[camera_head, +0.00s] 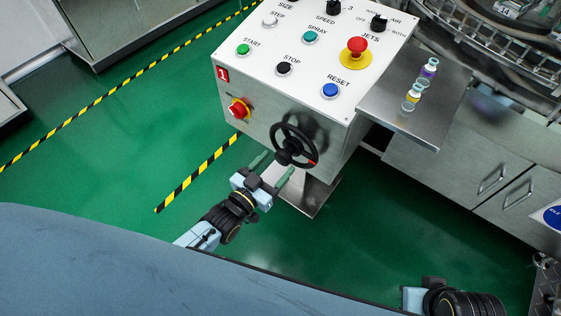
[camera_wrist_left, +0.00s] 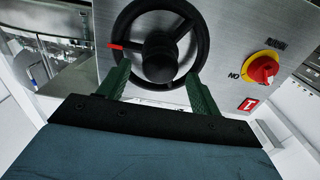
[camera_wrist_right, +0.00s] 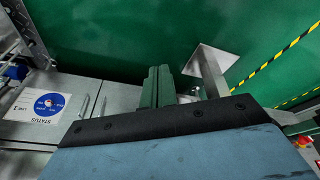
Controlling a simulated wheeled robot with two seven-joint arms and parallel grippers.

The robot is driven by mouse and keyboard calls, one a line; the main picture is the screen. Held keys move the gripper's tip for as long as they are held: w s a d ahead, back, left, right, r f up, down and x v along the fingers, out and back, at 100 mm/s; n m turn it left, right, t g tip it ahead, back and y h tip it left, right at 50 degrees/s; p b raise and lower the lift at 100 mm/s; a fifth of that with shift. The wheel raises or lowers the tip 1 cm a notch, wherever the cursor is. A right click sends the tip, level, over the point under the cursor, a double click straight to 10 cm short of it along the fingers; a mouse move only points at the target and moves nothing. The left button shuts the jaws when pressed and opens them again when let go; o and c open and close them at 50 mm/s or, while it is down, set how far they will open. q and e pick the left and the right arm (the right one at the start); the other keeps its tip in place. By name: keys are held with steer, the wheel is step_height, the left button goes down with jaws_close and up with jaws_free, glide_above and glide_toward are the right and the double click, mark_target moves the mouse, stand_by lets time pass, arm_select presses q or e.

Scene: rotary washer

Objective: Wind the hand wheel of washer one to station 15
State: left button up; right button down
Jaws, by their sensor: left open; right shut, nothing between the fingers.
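The black hand wheel (camera_head: 294,146) with a red mark on its rim is on the front of the control box of washer one (camera_head: 240,92), which bears a red "1" plate. In the left wrist view the wheel (camera_wrist_left: 158,42) fills the top middle, its red mark at the left of the rim. My left gripper (camera_head: 273,166) is open, its green fingers just in front of the wheel's near edge; contact cannot be told. In the left wrist view its fingertips (camera_wrist_left: 153,82) lie either side of the hub. My right gripper (camera_wrist_right: 158,85) is shut and empty, away from the wheel.
A red and yellow switch (camera_head: 238,109) is left of the wheel. Buttons and a red emergency stop (camera_head: 356,47) are on top. A side shelf (camera_head: 425,110) holds small vials. A station display reading 14 (camera_head: 505,12) is at top right.

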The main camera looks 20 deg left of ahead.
mark_target(288, 152)
arm_select(q)
steer(key=shift+b+x, duration=0.3)
steer(key=shift+x, duration=1.15)
arm_select(e)
steer(key=shift+s+a+r, duration=0.15)
steer(key=shift+r, duration=0.45)
steer(key=shift+s+a+r, duration=0.1)
steer(key=shift+a+r, duration=0.05)
steer(key=shift+r, duration=0.45)
arm_select(q)
steer(key=c, duration=1.4)
